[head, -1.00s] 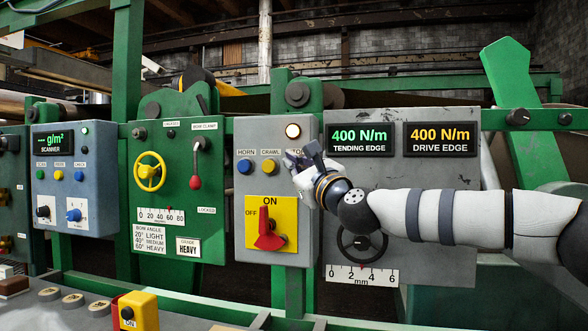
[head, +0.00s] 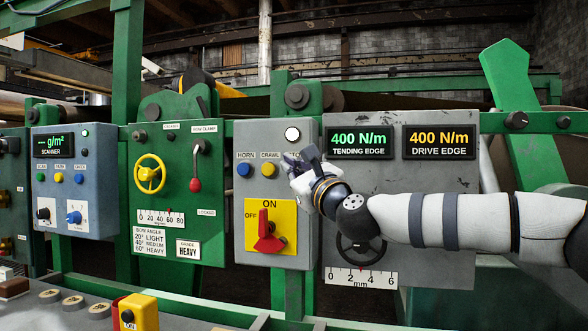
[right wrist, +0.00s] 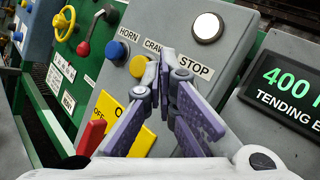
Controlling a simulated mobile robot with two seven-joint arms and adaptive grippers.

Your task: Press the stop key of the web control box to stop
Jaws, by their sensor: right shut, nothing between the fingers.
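The web control box (head: 250,210) is a grey panel with a blue HORN key (head: 244,170), a yellow CRAWL key (head: 270,170), a round lamp (head: 292,134) that looks white, and a red rotary switch on a yellow plate (head: 268,235). The STOP label (right wrist: 194,67) shows in the right wrist view. The stop key itself is hidden behind my right gripper's fingers. My right gripper (head: 291,160) is shut and empty, its fingertips at the stop key's place, right of the CRAWL key. I cannot tell whether they touch the key. My left gripper is not in view.
The tension panel (head: 440,190) with two 400 N/m displays stands right of the box, behind my right arm. A green panel (head: 150,225) with a yellow handwheel and red-knobbed lever is on the left. A yellow ON box (head: 140,312) stands at the front left.

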